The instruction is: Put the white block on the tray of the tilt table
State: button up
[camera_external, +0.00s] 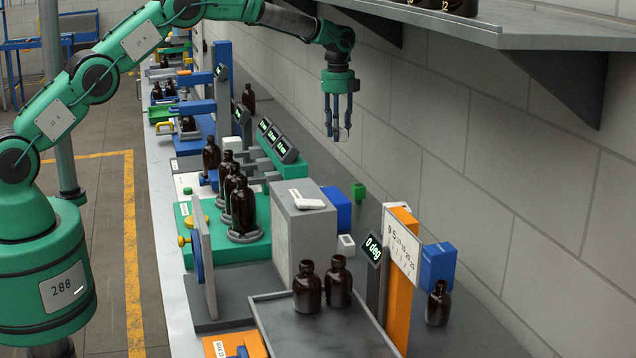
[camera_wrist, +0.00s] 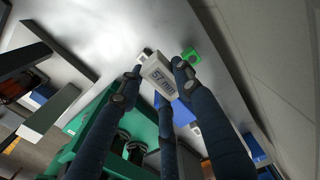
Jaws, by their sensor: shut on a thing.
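My gripper (camera_external: 339,118) is high above the bench near the wall, fingers pointing down. It is shut on a small white block (camera_external: 343,135). In the wrist view the white block (camera_wrist: 158,76), with dark printing on its face, sits between the dark fingertips. The tilt table's grey tray (camera_external: 315,333) is at the front of the bench, well below and nearer the camera. Two brown bottles (camera_external: 307,289) stand upright on the tray's far part. A display by the tray (camera_external: 374,249) reads 0 deg, beside an orange post (camera_external: 399,290) with a white scale.
A grey box (camera_external: 303,235) with a white item on top stands behind the tray. Another small white block (camera_external: 346,245) lies beside it, near a blue box (camera_external: 337,208). A brown bottle (camera_external: 437,304) stands right of the post. A shelf (camera_external: 520,28) overhangs at upper right.

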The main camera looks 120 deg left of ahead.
jog(key=w+d+r+n+b, duration=0.1)
jog(key=w+d+r+b, duration=0.15)
jog(key=w+d, duration=2.15)
jog(key=shift+m, duration=0.4)
jog(key=w+d, duration=0.3)
jog(key=d, duration=1.2)
jog(key=w+d+r+b, duration=0.1)
jog(key=w+d, duration=0.2)
jog(key=d, duration=1.2)
jog(key=w+d+b, duration=0.1)
jog(key=w+d, duration=0.3)
jog(key=d, duration=1.2)
jog(key=shift+r, duration=0.4)
jog(key=s+d+f+m+p, duration=0.7)
jog(key=s+d+m, duration=0.3)
jog(key=d+m, duration=0.3)
jog(key=shift+s+d+f+m, duration=0.2)
jog(key=shift+s+d+m, duration=0.15)
jog(key=shift+m, duration=0.35)
